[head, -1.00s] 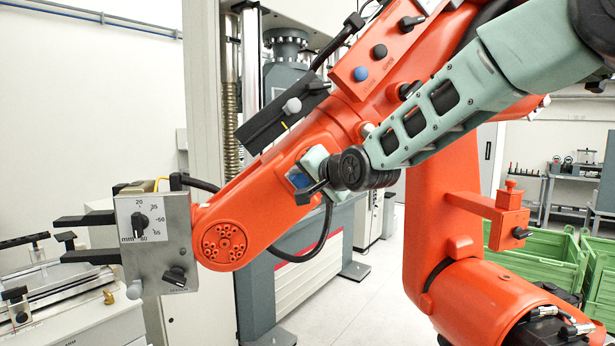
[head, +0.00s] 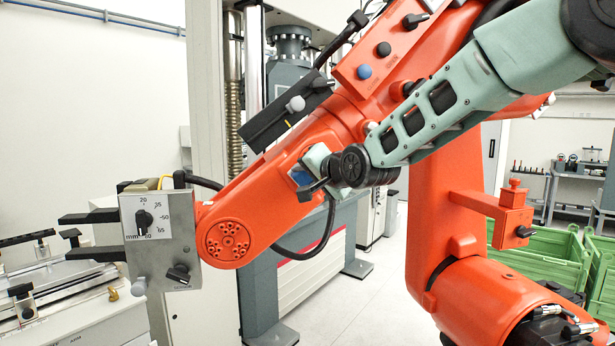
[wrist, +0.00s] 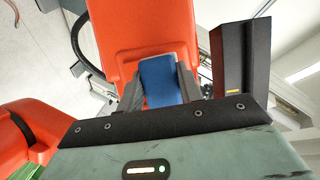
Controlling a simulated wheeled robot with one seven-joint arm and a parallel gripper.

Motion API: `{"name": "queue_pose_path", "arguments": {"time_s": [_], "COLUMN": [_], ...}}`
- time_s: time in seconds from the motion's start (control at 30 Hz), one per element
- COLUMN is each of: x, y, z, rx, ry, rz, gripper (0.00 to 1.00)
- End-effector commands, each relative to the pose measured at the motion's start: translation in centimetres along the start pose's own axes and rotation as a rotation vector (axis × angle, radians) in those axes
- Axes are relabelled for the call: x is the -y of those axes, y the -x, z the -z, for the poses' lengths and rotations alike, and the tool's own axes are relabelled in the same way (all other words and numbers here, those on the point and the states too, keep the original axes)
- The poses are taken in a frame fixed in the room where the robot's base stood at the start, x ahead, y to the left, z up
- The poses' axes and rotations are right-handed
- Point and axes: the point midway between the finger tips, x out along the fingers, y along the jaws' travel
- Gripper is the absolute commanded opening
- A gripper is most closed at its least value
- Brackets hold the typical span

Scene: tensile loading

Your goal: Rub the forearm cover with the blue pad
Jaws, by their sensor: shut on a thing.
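The blue pad (wrist: 160,82) is between the two fingers of my gripper (wrist: 160,92) in the wrist view. In the head view a small blue part of the pad (head: 301,176) shows at my gripper (head: 309,180), which is shut on it. The forearm cover appears to be the orange forearm (head: 265,190) of the big orange robot arm; it also fills the top middle of the wrist view (wrist: 140,35). The pad lies against or just over the orange surface; I cannot tell whether it touches. The pad's far face is hidden.
A grey box with a dial (head: 160,240) and two dark prongs sits at the orange arm's end. A black bar (head: 290,112) with a grey knob stands beside the forearm; it also shows in the wrist view (wrist: 238,60). Green crates (head: 545,260) stand at right.

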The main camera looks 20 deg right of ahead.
Motion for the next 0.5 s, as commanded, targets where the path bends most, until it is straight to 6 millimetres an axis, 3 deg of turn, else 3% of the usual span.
{"name": "queue_pose_path", "arguments": {"time_s": [0.5], "x": [0.03], "y": [-0.94], "z": [0.41], "rx": [0.000], "ry": [0.000], "rz": [0.000], "gripper": [0.11]}}
